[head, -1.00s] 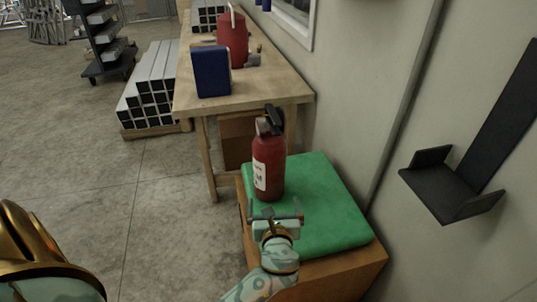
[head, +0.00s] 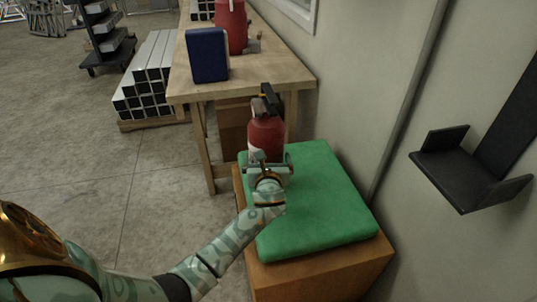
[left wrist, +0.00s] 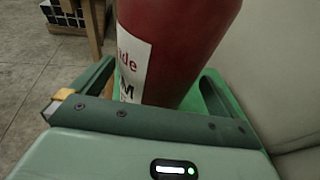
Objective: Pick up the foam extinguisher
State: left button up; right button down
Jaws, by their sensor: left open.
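The foam extinguisher (head: 266,136) is a red cylinder with a black handle and a white label, upright on a green cushion (head: 318,198) in the head view. In the left wrist view the extinguisher (left wrist: 180,45) fills the upper middle, its label facing left. My left gripper (head: 269,161) is open at the near side of its lower body and hides the base. In the left wrist view one finger of the gripper (left wrist: 158,76) shows on each side of the extinguisher. I cannot tell whether either touches it. My right gripper is not in view.
The cushion lies on a wooden box (head: 325,272) beside the wall. A wooden workbench (head: 262,72) behind carries a blue box (head: 207,55) and a red container (head: 230,27). A black bracket (head: 470,172) is on the right wall.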

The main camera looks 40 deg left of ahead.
pick_arm(q)
jog(key=shift+w+a+f, duration=0.15)
jog(key=shift+w+a, duration=0.05)
jog(key=shift+w, duration=0.1)
jog(key=shift+r, duration=0.2)
jog(key=c, duration=1.3)
jog(key=shift+w+r, duration=0.1)
jog(key=shift+r, duration=0.25)
jog(key=c, duration=0.4)
jog(key=shift+a+f, duration=0.1)
